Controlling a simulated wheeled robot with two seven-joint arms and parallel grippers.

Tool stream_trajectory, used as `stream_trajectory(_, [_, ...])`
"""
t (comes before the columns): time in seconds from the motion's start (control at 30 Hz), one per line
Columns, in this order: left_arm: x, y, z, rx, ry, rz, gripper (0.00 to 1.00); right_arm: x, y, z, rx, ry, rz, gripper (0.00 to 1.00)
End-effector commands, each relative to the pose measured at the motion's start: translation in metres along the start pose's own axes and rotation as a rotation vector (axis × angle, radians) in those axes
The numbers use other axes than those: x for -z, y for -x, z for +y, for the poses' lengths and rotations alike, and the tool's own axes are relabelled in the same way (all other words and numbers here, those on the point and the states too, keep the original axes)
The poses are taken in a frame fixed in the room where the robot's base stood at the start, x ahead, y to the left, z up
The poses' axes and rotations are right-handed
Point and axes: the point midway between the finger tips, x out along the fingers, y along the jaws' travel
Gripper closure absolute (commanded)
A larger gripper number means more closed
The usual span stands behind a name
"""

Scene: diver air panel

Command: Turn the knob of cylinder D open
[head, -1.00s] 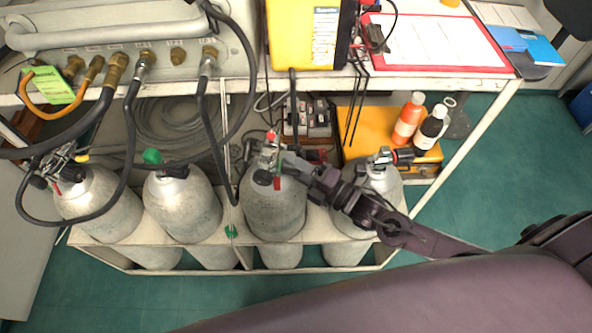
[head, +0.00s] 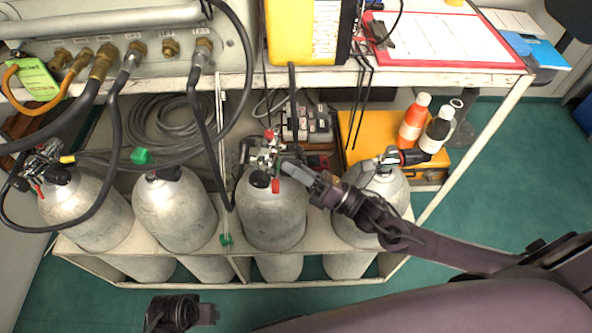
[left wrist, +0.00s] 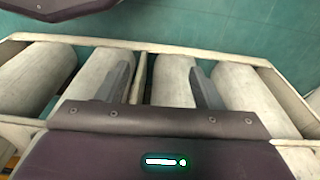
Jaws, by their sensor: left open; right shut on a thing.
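Several grey cylinders stand in a white rack; no letter is readable on them, so I cannot tell which is D. My right gripper (head: 288,170) is shut at the valve of the third cylinder from the left (head: 272,215), on what appears to be its knob, mostly hidden by the fingers. A red tag (head: 276,186) hangs beside the fingers. The rightmost cylinder (head: 375,190) has a black knob (head: 413,157) pointing right. My left gripper (head: 205,314) is low in the head view; in the left wrist view its fingers (left wrist: 158,85) are open and empty above cylinder bodies.
Black hoses (head: 120,150) run from the panel (head: 150,70) over the left cylinders (head: 175,215). The white rack edge (head: 210,284) lies in front; green floor is free at right.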

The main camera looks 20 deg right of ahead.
Motion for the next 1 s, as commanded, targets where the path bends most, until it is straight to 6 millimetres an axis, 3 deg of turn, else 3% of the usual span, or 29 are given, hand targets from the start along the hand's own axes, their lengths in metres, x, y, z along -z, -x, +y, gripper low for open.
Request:
stream_trajectory(0.6, [0.0018, 0.0103, 0.0015, -0.002, -0.004, -0.002, 0.40, 0.0019, 0.0011, -0.0006, -0.012, 0.031, 0.006, 0.85])
stream_trajectory(0.63, [0.0018, 0.0103, 0.0015, -0.002, -0.004, -0.002, 0.40, 0.0019, 0.0011, -0.0006, -0.012, 0.031, 0.006, 0.59])
stream_trajectory(0.77, [0.0019, 0.0103, 0.0014, -0.002, -0.004, -0.002, 0.40, 0.0013, 0.0008, -0.0005, -0.013, 0.032, 0.005, 0.42])
stream_trajectory(1.0, [0.0019, 0.0103, 0.0014, -0.002, -0.004, -0.002, 0.40, 0.0006, 0.0004, -0.0002, -0.013, 0.033, 0.003, 0.41])
